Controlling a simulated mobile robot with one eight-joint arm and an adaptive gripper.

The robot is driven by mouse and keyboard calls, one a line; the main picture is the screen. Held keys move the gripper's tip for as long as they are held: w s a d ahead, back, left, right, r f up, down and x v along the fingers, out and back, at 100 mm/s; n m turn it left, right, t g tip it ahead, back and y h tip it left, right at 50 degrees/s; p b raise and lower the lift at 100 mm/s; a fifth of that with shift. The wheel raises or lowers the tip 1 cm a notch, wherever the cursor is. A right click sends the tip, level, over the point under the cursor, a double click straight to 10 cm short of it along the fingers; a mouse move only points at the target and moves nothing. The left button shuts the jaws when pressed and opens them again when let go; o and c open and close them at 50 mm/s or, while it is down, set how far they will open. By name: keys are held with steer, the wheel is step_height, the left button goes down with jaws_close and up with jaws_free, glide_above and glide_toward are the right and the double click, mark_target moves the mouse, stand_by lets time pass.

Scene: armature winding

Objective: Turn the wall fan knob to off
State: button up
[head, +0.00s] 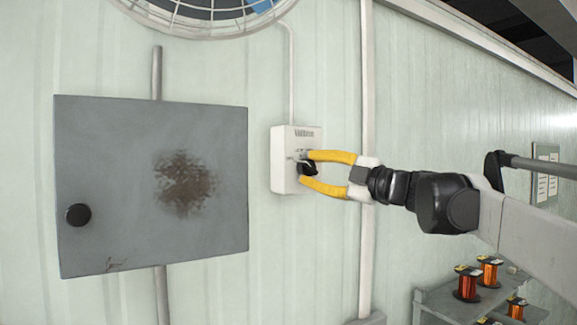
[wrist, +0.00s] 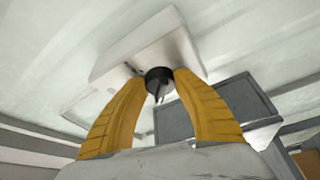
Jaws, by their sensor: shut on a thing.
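The wall fan knob (head: 308,169) is small, black and round, on the front of a white control box (head: 284,160) fixed to the wall. My gripper (head: 306,168) has yellow fingers that reach the knob from the right and are shut on it, one above and one below. In the wrist view the knob (wrist: 158,80) sits between the two yellow fingertips (wrist: 157,78), with a dark pointer ridge on its face. The lettering around the knob is too small and too covered to read, so I cannot tell its setting.
A grey wall cabinet (head: 120,150) with a black round handle (head: 78,214) is left of the box. The fan (head: 205,22) is above, with a conduit (head: 291,75) to the box. A vertical pipe (head: 367,90) runs behind my gripper. Shelves with copper spools (head: 467,284) stand lower right.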

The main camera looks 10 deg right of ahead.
steer(key=shift+r+n+g+p, duration=0.15)
steer(key=shift+n+g+p, duration=0.25)
steer(key=shift+n, duration=0.7)
steer(key=o, duration=1.2)
steer(key=shift+w, duration=0.1)
steer(key=v, duration=1.2)
